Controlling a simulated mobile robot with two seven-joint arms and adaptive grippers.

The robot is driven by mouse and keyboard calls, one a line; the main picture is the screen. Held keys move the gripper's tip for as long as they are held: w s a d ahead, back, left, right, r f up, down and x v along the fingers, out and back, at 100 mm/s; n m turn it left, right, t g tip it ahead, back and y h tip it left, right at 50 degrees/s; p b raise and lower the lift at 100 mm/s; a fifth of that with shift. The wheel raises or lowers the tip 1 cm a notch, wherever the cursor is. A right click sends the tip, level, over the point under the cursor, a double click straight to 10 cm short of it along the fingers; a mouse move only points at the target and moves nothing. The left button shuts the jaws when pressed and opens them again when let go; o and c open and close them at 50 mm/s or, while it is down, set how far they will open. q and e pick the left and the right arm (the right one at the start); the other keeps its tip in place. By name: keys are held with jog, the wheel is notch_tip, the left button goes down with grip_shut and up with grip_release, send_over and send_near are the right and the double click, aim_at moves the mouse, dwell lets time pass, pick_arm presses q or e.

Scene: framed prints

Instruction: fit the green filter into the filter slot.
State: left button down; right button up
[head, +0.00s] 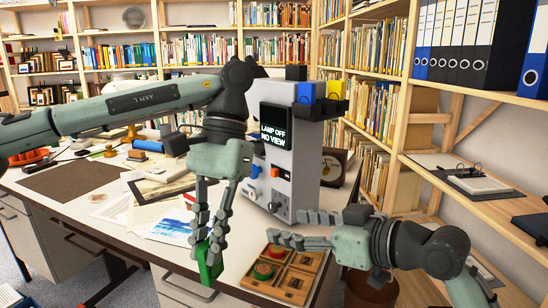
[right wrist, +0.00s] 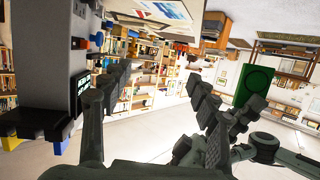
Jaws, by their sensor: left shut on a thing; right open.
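The green filter (head: 211,264) is held low by my left gripper (head: 207,241), which points down and is shut on it, near the desk's front edge. In the right wrist view the filter (right wrist: 254,84) is a green plate with a round outline, beside my right gripper's finger. My right gripper (head: 285,228) is open and empty, fingers pointing left, in front of the grey machine (head: 298,150). The machine's screen (head: 276,136) reads "LAMP OFF NO VIEW". I cannot make out the filter slot for certain.
A wooden tray (head: 299,283) with round red and green pieces sits on the desk's front, close below my right gripper. Prints (head: 172,226) lie left of my left gripper. A framed picture (head: 333,166) stands behind the machine. Shelves (head: 440,165) line the right.

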jog(key=w+d+f+m+t+h, duration=0.2)
jog(key=w+d+f+m+h, duration=0.1)
jog(key=w+d+f, duration=0.55)
jog(key=s+d+f+m+h, duration=0.1)
jog(key=s+d+f+h, duration=0.15)
jog(key=f, duration=0.45)
jog(key=s+d+f+m+h, duration=0.1)
jog(key=d+f, duration=0.2)
jog(key=f, duration=0.4)
jog(key=s+d+f+m+g+h, duration=0.1)
jog(key=s+d+f+g, duration=0.3)
jog(key=s+f, duration=0.8)
jog(key=s+d+f+m+g+h, duration=0.1)
jog(key=s+d+f+g+h, duration=0.3)
jog(key=s+f, duration=0.9)
notch_tip(320, 180, down, 8)
jog(key=shift+d+r, duration=0.2)
jog(key=shift+d, duration=0.1)
